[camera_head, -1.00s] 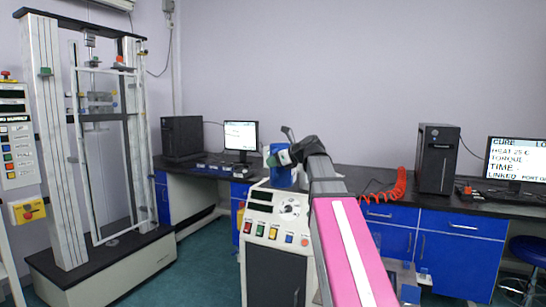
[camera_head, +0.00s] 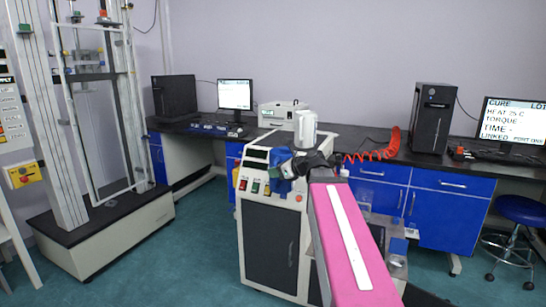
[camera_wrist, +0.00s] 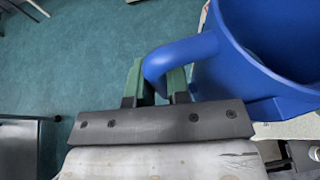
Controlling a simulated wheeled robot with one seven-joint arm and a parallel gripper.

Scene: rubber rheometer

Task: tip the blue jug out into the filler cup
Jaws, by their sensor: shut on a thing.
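The blue jug (camera_wrist: 225,75) fills the upper right of the wrist view, its open rim and hollow inside facing the camera. My gripper (camera_wrist: 158,78) is shut on its loop handle, with green fingers on either side. In the head view my gripper (camera_head: 290,168) is at the top front of the white machine, and only blue parts of the jug (camera_head: 284,187) show around it. My arm and gripper hide much of the jug there. I cannot make out a filler cup in either view, nor see what is inside the jug.
The white machine (camera_head: 270,240) with coloured buttons stands below the gripper. A white jug-like vessel (camera_head: 306,128) stands behind it, near a pale box device (camera_head: 283,114). A red coiled hose (camera_head: 385,150) lies on the dark bench to the right. A tall test frame (camera_head: 90,110) stands left.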

